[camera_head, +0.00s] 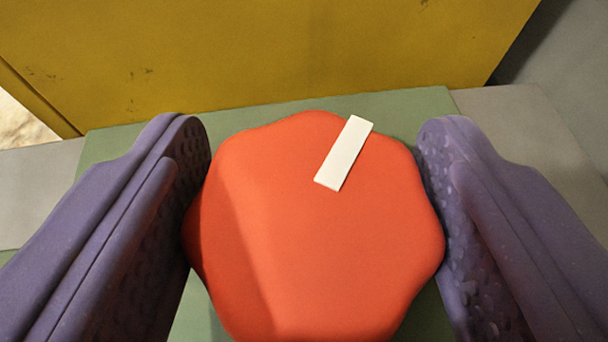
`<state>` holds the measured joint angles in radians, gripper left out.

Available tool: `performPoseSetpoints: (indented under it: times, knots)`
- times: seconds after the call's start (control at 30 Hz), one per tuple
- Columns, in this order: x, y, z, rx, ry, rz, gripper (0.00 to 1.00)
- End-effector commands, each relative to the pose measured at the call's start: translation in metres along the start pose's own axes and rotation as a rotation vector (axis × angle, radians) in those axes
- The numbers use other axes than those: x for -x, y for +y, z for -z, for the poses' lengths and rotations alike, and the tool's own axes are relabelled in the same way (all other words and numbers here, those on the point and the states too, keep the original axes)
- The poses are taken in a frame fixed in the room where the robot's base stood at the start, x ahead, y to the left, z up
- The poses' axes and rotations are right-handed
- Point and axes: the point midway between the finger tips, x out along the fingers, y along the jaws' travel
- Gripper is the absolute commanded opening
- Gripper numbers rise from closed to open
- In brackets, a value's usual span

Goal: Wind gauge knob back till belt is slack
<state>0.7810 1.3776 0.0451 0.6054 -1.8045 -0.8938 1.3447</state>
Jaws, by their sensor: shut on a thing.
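The gauge knob (290,230) is orange-red with a lobed, rounded rim and fills the middle of the view. A white pointer bar (344,153) on its face runs from near the centre toward the upper right. My gripper (315,215) has purple padded fingers, one on each side of the knob, shut on its left and right edges. The knob's lower edge runs out of the picture. No belt is in view, so its tension cannot be seen.
A green plate (400,108) lies behind the knob, with grey surface (530,125) at both sides. A yellow scuffed panel (270,55) stands across the top of the view. A pale bright patch (20,122) shows at the far left.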

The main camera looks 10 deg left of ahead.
Motion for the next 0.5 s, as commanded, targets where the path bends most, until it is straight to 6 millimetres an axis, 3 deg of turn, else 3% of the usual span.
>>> performPoseSetpoints:
  times: [0.2, 0.23, 0.3, 0.5]
  knots:
    - [0.0012, 0.0016, 0.0001, 0.0, -0.001, -0.004, 0.35]
    - [0.0012, 0.0016, 0.0002, 0.0, -0.001, -0.004, 0.68]
    - [0.0012, 0.0014, 0.0002, 0.0, -0.001, -0.004, 0.84]
    - [0.0005, 0.0005, 0.0003, 0.0, 0.0, -0.002, 0.86]
